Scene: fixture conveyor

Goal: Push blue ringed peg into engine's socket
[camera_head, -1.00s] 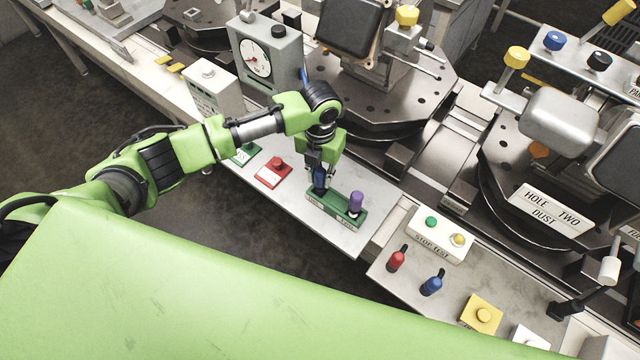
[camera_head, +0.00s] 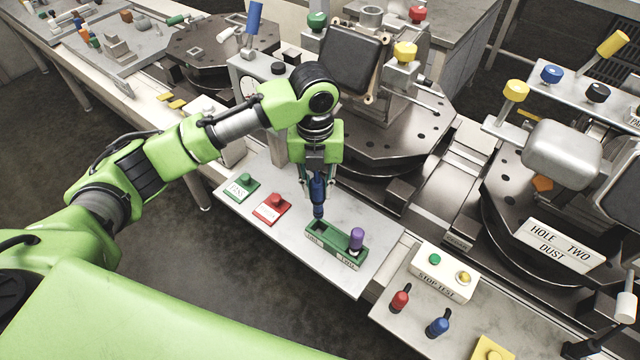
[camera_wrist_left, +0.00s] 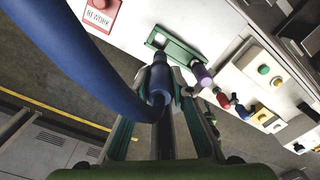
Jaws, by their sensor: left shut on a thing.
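My left gripper (camera_head: 318,192) points down and is shut on the blue peg (camera_head: 318,198). The peg hangs upright just above the empty left end of the green holder (camera_head: 335,246). The blue peg also shows between the fingers in the left wrist view (camera_wrist_left: 158,82), and the green holder (camera_wrist_left: 176,46) lies beyond it. A ring on the peg is not clear. A dark engine-like block (camera_head: 352,62) stands on a turntable behind and right of the gripper; I cannot make out its socket. My right gripper is not in view.
A purple peg (camera_head: 357,238) stands in the holder's right end. A white button box (camera_head: 447,275) is at right. A gauge box (camera_head: 246,78) stands behind my arm, partly hidden.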

